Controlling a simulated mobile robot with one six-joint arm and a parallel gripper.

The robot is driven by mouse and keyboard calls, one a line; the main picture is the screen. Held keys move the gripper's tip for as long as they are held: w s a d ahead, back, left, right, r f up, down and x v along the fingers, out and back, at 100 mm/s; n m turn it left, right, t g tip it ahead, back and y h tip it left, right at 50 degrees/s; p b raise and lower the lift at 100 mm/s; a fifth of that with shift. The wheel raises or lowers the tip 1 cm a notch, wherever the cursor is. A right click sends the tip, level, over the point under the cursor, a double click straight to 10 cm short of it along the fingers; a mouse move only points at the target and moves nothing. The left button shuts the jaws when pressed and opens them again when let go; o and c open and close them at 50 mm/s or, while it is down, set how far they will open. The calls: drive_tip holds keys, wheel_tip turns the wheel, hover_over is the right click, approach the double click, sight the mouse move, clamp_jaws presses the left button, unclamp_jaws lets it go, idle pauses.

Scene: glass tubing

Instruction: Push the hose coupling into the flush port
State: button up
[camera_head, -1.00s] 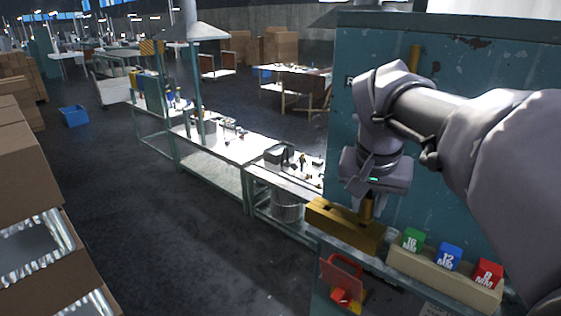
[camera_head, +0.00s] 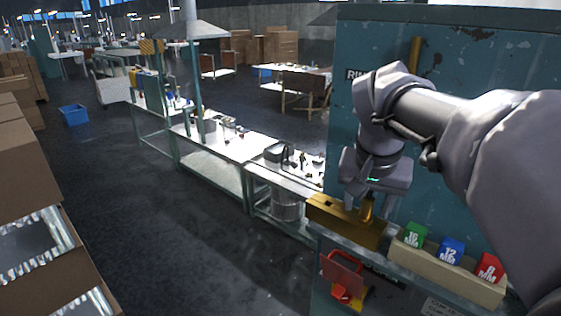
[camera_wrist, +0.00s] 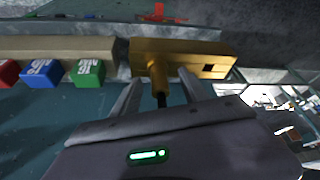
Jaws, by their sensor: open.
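A gold-coloured coupling (camera_wrist: 157,68) stands upright at a gold-coloured block, with a thin black stem on its gripper-side end. It also shows under my wrist in the head view (camera_head: 366,211). My gripper (camera_wrist: 159,88) is open, with one finger on each side of the coupling and stem; a gap shows beside them. The gold block (camera_wrist: 218,60) has a small dark square opening near its right end in the wrist view; it also shows on the ledge in the head view (camera_head: 335,216). I cannot tell which opening is the flush port.
A beige rack (camera_head: 445,273) beside the block holds green (camera_head: 414,236), blue (camera_head: 451,251) and red (camera_head: 488,268) size-marked blocks. A teal cabinet panel (camera_head: 460,90) rises close behind the arm. A red bracket (camera_head: 342,275) hangs below the ledge.

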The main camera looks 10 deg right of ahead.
drive_tip(key=p+v, duration=1.2)
drive_tip(key=v, duration=0.5)
drive_tip(key=shift+s, duration=0.2)
drive_tip(key=shift+a, duration=0.1)
drive_tip(key=s+a+f+y+b, duration=0.1)
drive_tip(key=s+a+f+b, duration=0.3)
drive_tip(key=f+b, duration=1.1)
drive_tip(key=s+a+f+n+t+y+b, duration=0.1)
drive_tip(key=s+a+f+y+b, duration=0.1)
drive_tip(key=f+b, duration=1.4)
drive_tip(key=s+a+f+n+t+y+b, duration=0.1)
drive_tip(key=s+a+f+b, duration=0.4)
drive_tip(key=f+b, duration=1)
wheel_tip(320, 180, down, 13)
drive_tip(key=shift+s+a+f+b, duration=0.1)
drive_tip(key=shift+s+a+b, duration=0.3)
drive_tip(key=shift+a, duration=0.4)
